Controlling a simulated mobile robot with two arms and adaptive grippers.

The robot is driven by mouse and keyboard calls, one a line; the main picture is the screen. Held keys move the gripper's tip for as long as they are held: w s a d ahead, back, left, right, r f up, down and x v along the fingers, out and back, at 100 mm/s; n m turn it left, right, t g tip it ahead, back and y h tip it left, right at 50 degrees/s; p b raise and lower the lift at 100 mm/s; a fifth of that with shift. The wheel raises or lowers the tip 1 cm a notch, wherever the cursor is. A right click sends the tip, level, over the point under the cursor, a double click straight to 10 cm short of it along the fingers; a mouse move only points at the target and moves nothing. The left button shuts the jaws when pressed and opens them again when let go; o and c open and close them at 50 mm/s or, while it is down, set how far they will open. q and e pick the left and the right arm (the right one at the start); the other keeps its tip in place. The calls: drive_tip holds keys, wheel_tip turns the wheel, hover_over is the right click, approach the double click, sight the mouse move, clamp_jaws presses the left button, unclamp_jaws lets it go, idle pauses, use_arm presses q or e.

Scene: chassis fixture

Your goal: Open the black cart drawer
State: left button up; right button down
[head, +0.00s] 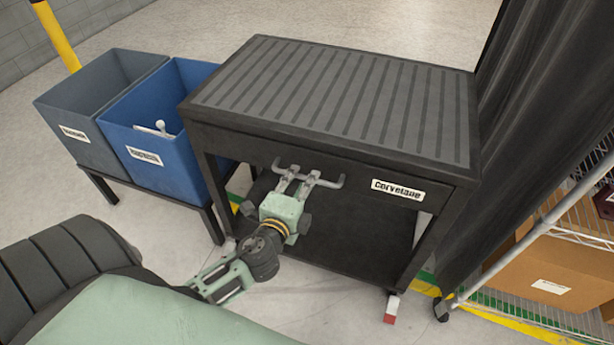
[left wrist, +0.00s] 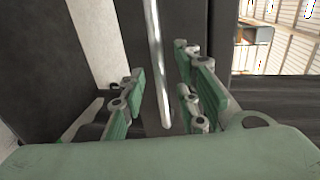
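The black cart (head: 330,95) has a ribbed top and stands in the middle of the head view. Its drawer front (head: 355,180), with a Corvelane label, looks flush under the top. A grey bar handle (head: 327,183) sticks out from the drawer front. My left gripper (head: 296,178) is at the handle. In the left wrist view the handle (left wrist: 156,60) runs between the two finger pairs of my left gripper (left wrist: 162,95), with gaps visible on both sides. That gripper is open around the handle. My right gripper is not in view.
A blue bin (head: 165,165) and a grey bin (head: 75,125) stand on a low black stand at the left. A black curtain (head: 500,110) hangs close at the right. A wire rack with a cardboard box (head: 550,255) is at the far right.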

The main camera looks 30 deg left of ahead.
use_arm(q)
drive_tip(key=shift+x, duration=1.35)
drive_tip(key=shift+c, duration=0.5)
clamp_jaws()
